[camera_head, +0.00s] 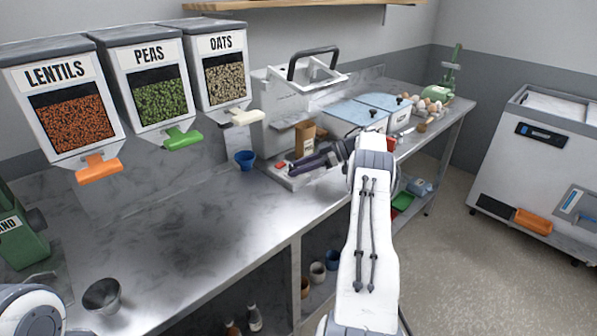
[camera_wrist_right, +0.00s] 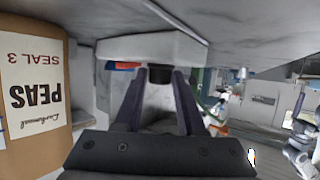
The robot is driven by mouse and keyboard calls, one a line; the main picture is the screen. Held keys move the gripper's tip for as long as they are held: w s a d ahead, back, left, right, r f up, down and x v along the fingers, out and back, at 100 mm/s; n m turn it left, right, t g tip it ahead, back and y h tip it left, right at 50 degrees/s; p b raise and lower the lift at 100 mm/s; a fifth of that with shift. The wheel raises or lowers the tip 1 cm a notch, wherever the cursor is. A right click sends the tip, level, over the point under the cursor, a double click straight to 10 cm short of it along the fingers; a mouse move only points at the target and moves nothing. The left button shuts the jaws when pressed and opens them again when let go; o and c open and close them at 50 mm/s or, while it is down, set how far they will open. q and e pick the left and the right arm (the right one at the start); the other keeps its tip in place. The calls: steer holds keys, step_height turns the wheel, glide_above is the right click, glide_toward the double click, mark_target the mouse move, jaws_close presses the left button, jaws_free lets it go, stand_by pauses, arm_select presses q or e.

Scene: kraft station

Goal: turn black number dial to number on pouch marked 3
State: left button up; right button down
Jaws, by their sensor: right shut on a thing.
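The brown pouch (camera_head: 305,138) stands on the white sealer machine (camera_head: 282,107). In the right wrist view the pouch (camera_wrist_right: 35,85) appears upside down at the left, and its white label reads "PEAS" and "SEAL 3". My right gripper (camera_head: 293,167) is at the front of the machine's low base. In the right wrist view its dark fingers (camera_wrist_right: 160,82) are shut on the black number dial (camera_wrist_right: 160,74), of which only a small dark part shows between the tips. The dial's numbers and pointer cannot be read. My left gripper is out of view; part of my left arm shows at lower left.
A red button (camera_head: 281,164) sits on the machine's base close to my right fingers. A blue cup (camera_head: 245,160) stands left of the machine. Blue-lidded containers (camera_head: 352,113) stand to its right. A metal bowl (camera_head: 101,295) is at lower left; the counter between is clear.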

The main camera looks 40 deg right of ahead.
steer(key=shift+r, duration=0.1)
stand_by(0.3)
steer(key=c, duration=0.5)
jaws_free()
steer(key=shift+a, duration=0.1)
steer(key=r, duration=0.3)
steer(key=s+r+b, duration=0.1)
steer(key=shift+d+r, duration=0.35)
steer(key=shift+d, duration=0.05)
steer(key=s+d+r, duration=0.1)
steer(key=s+r, duration=0.1)
steer(key=s, duration=0.1)
steer(key=s+d+r, duration=0.2)
steer(key=s, duration=0.1)
steer(key=s+d+r+b, duration=0.1)
steer(key=s+r, duration=0.1)
steer(key=s, duration=0.1)
steer(key=shift+s+d+r, duration=0.15)
steer(key=shift+s+d, duration=0.05)
steer(key=shift+d, duration=0.1)
